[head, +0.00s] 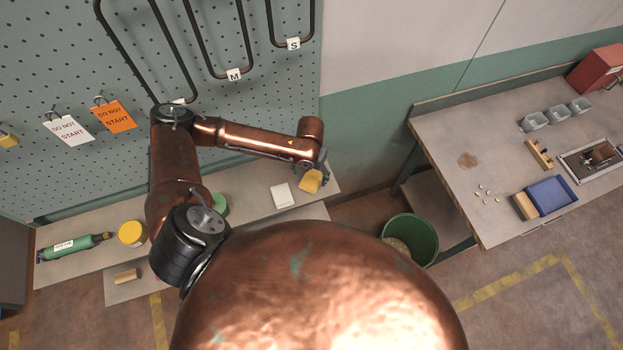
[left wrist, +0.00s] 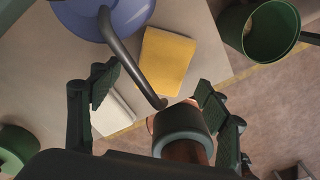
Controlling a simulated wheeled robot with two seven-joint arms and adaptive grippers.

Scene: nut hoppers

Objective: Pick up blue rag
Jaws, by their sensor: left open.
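I see no blue rag in either view. A folded yellow cloth (head: 311,181) lies near the right end of the shelf under the pegboard, and it also shows in the left wrist view (left wrist: 168,60). A white flat pad (head: 282,195) lies to its left; in the left wrist view (left wrist: 112,112) a finger partly covers it. My left gripper (head: 323,172) is beside the yellow cloth in the head view. Its fingers (left wrist: 158,98) are spread, with nothing between them that I can see held. My right gripper is out of view.
A blue rounded thing (left wrist: 105,14) with a dark curved tube is close to the left wrist camera; I cannot tell what it is. A green bin (head: 411,238) stands between shelf and right-hand bench (head: 440,135). That bench holds a blue tray (head: 552,195). A yellow tub (head: 132,233) stands left.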

